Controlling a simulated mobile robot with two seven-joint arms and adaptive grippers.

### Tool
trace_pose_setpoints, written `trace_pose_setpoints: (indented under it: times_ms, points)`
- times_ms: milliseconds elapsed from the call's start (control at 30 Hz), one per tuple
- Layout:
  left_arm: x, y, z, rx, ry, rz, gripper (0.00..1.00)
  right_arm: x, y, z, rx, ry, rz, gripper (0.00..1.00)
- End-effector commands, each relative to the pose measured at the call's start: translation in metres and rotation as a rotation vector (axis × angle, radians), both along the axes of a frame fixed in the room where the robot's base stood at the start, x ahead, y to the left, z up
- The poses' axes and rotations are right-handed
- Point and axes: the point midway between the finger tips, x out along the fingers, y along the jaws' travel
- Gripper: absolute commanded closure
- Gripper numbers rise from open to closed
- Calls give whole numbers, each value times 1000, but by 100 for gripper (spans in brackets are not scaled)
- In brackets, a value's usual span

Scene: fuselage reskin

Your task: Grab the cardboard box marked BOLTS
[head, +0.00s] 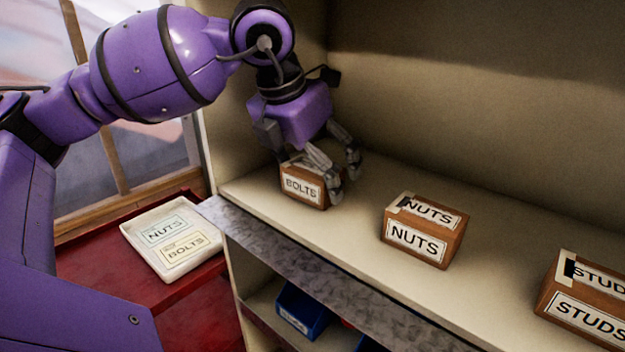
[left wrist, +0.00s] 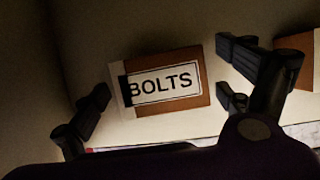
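The cardboard box marked BOLTS (head: 303,187) sits on the shelf at its left end. In the left wrist view its labelled top (left wrist: 165,83) lies between the spread fingers. My left gripper (head: 335,180) is open above and around the box, pointing down. In the left wrist view the fingers of my left gripper (left wrist: 165,100) stand apart on either side of the box, with gaps showing. The gripper partly hides the box's top in the head view. My right gripper is not in view.
A NUTS box (head: 424,230) and a STUDS box (head: 588,300) stand farther right on the shelf (head: 345,225). A white tray (head: 140,238) with NUTS and BOLTS labels lies on a red surface (head: 205,305) at left. A blue bin (head: 303,312) is on the lower shelf.

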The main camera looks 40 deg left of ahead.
Motion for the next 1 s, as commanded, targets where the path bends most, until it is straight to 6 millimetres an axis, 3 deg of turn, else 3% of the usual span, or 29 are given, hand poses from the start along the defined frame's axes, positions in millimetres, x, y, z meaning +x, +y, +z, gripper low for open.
trace_pose_setpoints:
  times_ms: [67,433,767,1000]
  points:
    - [0,0,0,0,0,0,20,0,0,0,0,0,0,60]
    - [0,0,0,0,0,0,68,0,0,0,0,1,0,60]
    - [0,0,5,0,-5,0,69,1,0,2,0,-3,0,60]
    - [0,-1,28,-2,-10,-2,69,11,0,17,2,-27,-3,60]
